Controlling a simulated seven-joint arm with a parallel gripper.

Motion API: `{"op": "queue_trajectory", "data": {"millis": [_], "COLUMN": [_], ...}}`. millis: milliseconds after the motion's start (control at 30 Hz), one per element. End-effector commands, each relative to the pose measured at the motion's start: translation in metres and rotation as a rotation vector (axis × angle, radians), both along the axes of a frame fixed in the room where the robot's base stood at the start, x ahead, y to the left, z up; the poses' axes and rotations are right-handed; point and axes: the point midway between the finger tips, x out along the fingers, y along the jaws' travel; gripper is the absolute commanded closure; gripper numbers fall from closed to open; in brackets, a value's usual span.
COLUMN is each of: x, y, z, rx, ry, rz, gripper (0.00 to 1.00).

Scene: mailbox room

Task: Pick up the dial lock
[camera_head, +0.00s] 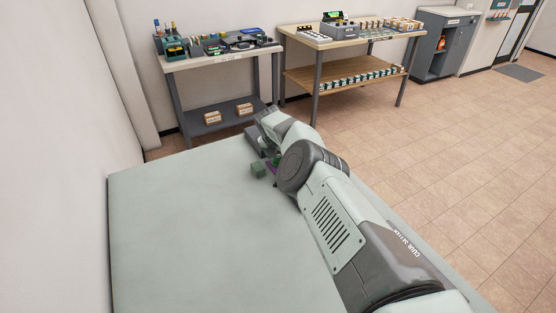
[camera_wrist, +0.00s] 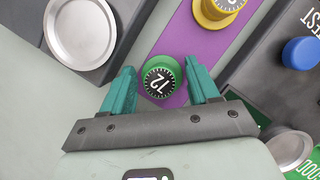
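A green dial lock (camera_wrist: 160,82) with a black numbered face reading 72 is in the wrist view, on or over a purple strip (camera_wrist: 187,47). My gripper (camera_wrist: 160,68) is open, with one teal finger on each side of the green dial. Narrow gaps seem to show between the fingers and the dial; I cannot tell the height difference. In the head view my arm hides most of the gripper, and a small green thing (camera_head: 277,160) shows beside it. A similar yellow dial (camera_wrist: 218,8) lies farther along the purple strip.
A round silver dish (camera_wrist: 82,38) sits on a dark panel at the left of the wrist view. A blue knob (camera_wrist: 300,53) and another silver disc (camera_wrist: 289,150) are at the right. The pale table (camera_head: 190,240) is bare on its left.

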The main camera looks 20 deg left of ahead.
Motion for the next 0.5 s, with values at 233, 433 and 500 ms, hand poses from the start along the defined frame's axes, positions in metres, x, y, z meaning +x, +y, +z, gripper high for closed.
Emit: {"op": "queue_trajectory", "data": {"millis": [233,433,500], "x": [0.0002,0.0000,-0.0002], "y": [-0.0002,0.0000,0.0000], "z": [0.0002,0.0001,-0.0001], "rx": [0.000,0.000,0.000], "ry": [0.000,0.000,0.000], "rz": [0.000,0.000,0.000], "gripper": [0.79,0.97,0.97]}}
